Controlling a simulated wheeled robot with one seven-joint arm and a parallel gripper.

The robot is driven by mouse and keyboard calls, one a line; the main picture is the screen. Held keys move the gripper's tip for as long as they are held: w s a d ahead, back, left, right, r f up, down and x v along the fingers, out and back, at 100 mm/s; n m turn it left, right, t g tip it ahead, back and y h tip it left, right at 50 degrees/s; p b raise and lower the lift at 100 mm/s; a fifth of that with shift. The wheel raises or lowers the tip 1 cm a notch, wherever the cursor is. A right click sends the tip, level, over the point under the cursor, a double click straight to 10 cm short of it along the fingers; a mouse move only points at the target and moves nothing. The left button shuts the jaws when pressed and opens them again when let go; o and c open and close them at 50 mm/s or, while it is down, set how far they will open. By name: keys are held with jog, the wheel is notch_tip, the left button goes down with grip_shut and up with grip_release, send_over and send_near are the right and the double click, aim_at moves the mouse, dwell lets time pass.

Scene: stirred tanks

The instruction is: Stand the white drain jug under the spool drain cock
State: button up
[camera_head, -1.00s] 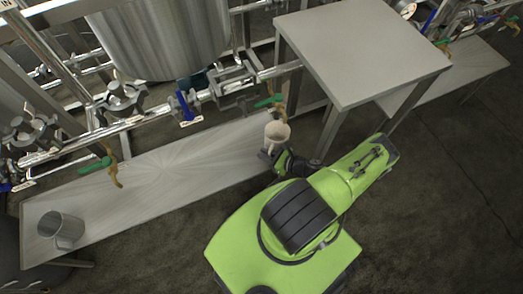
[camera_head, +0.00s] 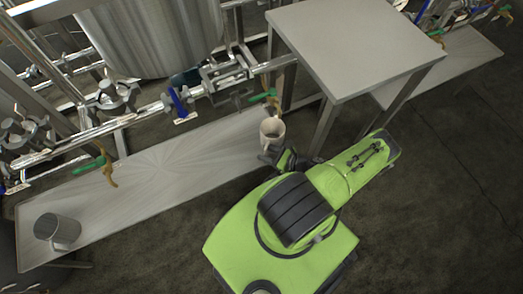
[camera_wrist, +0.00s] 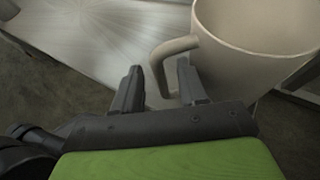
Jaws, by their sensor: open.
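The white drain jug (camera_head: 272,132) stands upright, as far as I can tell, at the right end of the low metal bench. A drain cock (camera_head: 268,97) with a green handle and brass body is just above and behind it; I cannot tell whether its outlet lines up with the jug's mouth. In the wrist view the white jug (camera_wrist: 258,55) fills the upper right, its handle (camera_wrist: 165,58) reaching down between my fingers. My gripper (camera_wrist: 158,84) is open around the handle; my gripper (camera_head: 272,153) also shows at the jug's near side in the head view.
A grey metal jug (camera_head: 57,232) stands at the bench's left end. Another green-handled cock (camera_head: 103,166) hangs over the bench's left part. A tall steel table (camera_head: 350,45) stands close to the right of the jug. The bench's middle (camera_head: 160,175) is clear.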

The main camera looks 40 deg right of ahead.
jog(key=p+v, duration=0.1)
jog(key=v, duration=0.8)
jog(key=shift+s, duration=0.15)
